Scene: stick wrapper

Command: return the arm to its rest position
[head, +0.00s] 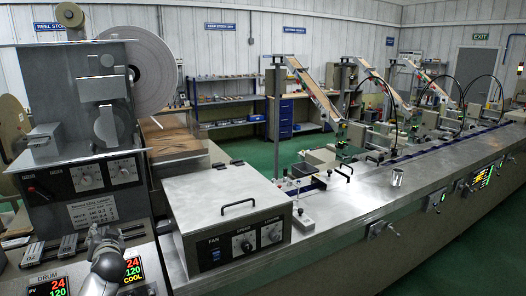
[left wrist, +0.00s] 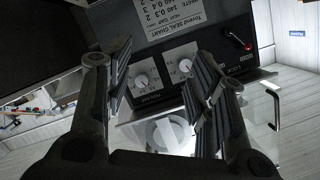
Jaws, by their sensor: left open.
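My left gripper (head: 105,240) is at the lower left of the head view, over the digital temperature displays (head: 133,268) and in front of the grey sealing machine (head: 88,205). It also shows in the left wrist view (left wrist: 162,95), with its two dark ribbed fingers apart. I see nothing held between them. Beyond the fingers in that view are a panel with two dials (left wrist: 160,72), a seal chart label (left wrist: 170,18) and a red-tipped lever (left wrist: 235,40). My right gripper is in neither view.
A large reel (head: 152,70) stands above the sealing machine. Right of my gripper is a metal box with a black handle (head: 225,195). A long steel line (head: 340,225) runs to the right, with inclined feeders (head: 312,88) behind it. Metal rails (head: 68,247) lie left of my gripper.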

